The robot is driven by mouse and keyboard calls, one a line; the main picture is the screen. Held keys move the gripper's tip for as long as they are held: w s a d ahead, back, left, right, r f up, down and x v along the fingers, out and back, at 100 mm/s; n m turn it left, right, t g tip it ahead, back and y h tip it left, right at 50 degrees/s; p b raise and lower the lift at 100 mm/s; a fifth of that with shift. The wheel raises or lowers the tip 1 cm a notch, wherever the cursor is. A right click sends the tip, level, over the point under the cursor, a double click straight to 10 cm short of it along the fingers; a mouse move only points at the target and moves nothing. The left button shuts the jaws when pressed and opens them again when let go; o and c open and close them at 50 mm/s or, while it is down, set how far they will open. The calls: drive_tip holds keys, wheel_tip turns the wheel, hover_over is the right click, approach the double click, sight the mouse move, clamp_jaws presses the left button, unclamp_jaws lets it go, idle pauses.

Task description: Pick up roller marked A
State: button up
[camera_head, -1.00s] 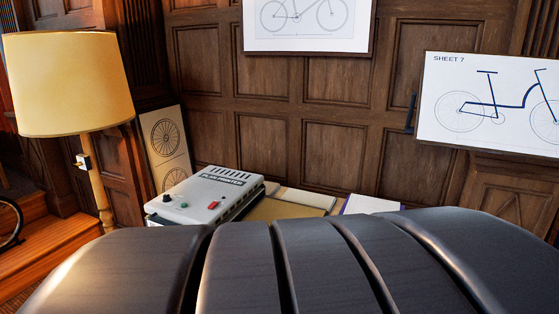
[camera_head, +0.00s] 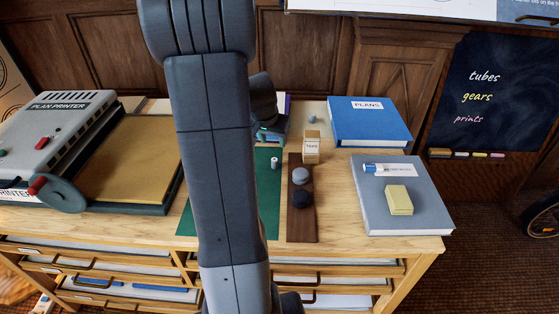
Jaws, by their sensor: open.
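I cannot make out a marking A on anything in the camera_head view. A small whitish cylinder (camera_head: 274,162) stands on the green mat (camera_head: 264,214); no marking on it can be read. My arm runs upright through the view and hides much of the mat and the desk behind it. My gripper (camera_head: 269,137) shows only in part, beside the arm at the back of the mat, above the desk. Its fingers are small and mostly hidden; it is open, and I see nothing held in it.
A dark wooden strip (camera_head: 302,225) carries two round knobs, near a tape box (camera_head: 312,147). At right are a blue plans binder (camera_head: 369,122), a grey book (camera_head: 385,213) with a labelled tube (camera_head: 390,170), and a yellow block (camera_head: 399,200). The plan printer (camera_head: 55,125) stands left. Drawers below are partly open.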

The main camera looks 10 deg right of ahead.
sight(274, 160)
drive_tip(key=x, duration=0.7)
drive_tip(key=shift+s+a+f, duration=0.1)
drive_tip(key=shift+a+x, duration=0.2)
drive_tip(key=shift+x, duration=0.65)
drive_tip(key=shift+a+x, duration=0.2)
drive_tip(key=shift+x, duration=0.65)
drive_tip(key=shift+a+x, duration=0.15)
drive_tip(key=shift+x, duration=0.75)
drive_tip(key=shift+f, duration=0.15)
clamp_jaws()
